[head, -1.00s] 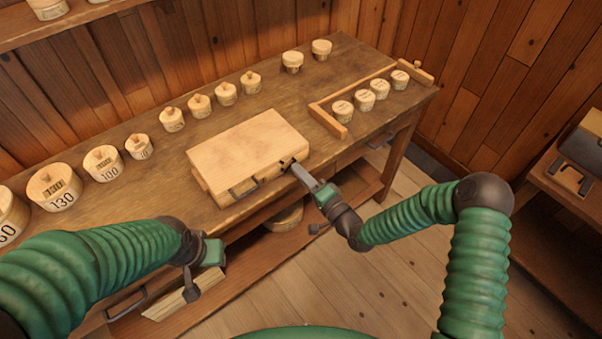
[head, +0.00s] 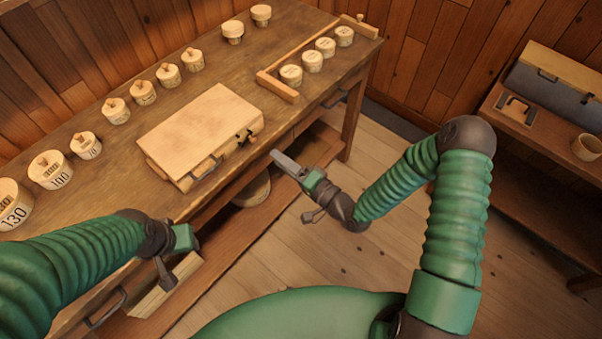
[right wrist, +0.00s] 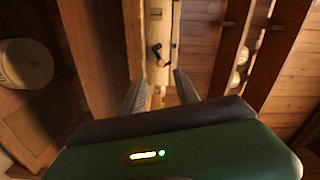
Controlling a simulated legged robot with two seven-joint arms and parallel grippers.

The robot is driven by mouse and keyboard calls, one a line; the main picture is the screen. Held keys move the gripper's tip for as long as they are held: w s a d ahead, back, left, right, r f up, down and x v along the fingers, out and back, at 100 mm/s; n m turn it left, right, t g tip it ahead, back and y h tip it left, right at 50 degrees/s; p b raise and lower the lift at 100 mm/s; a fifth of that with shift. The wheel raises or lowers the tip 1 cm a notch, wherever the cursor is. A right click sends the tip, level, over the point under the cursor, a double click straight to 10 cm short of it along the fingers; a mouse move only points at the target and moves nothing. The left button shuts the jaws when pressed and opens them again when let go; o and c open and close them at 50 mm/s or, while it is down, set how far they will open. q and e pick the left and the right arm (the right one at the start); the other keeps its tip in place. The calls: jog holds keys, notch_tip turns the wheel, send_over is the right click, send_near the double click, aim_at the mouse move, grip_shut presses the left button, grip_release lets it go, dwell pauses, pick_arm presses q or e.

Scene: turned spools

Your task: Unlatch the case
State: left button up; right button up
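The pale wooden case (head: 203,125) lies flat on the workbench with its lid down. A dark handle (head: 204,168) is on its front side. A dark latch (head: 244,137) is near the front right corner; whether it is fastened is too small to tell. In the right wrist view the case front (right wrist: 165,30) shows with a dark latch piece (right wrist: 157,54) ahead of the fingers. My right gripper (head: 278,158) is right of the case, apart from it, its fingers spread and empty. My left gripper (head: 182,240) hangs before the bench front, its fingers hard to make out.
Several lidded round spools (head: 143,93) stand along the back of the workbench (head: 120,150). A wooden frame (head: 277,87) with several small spools is at its right end. A side bench (head: 520,140) stands at far right. Floor between is clear.

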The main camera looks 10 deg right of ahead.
jog(key=v, duration=0.8)
jog(key=shift+s+d, duration=0.1)
jog(key=s+d+f+n+g+h+p, duration=0.1)
jog(key=d+f+n+g+h, duration=0.1)
jog(key=d+n+g+h, duration=0.2)
jog(key=d+f+n+g+h+p, duration=0.1)
jog(key=d+f+n+g+h, duration=0.1)
jog(key=d+n+g+h, duration=0.15)
jog(key=s+r+g+h, duration=0.3)
jog(key=s+r+g, duration=0.1)
jog(key=s+r, duration=0.4)
jog(key=shift+s+d+r+n+g+p, duration=0.35)
jog(key=shift+s+p, duration=0.1)
jog(key=shift+s, duration=0.85)
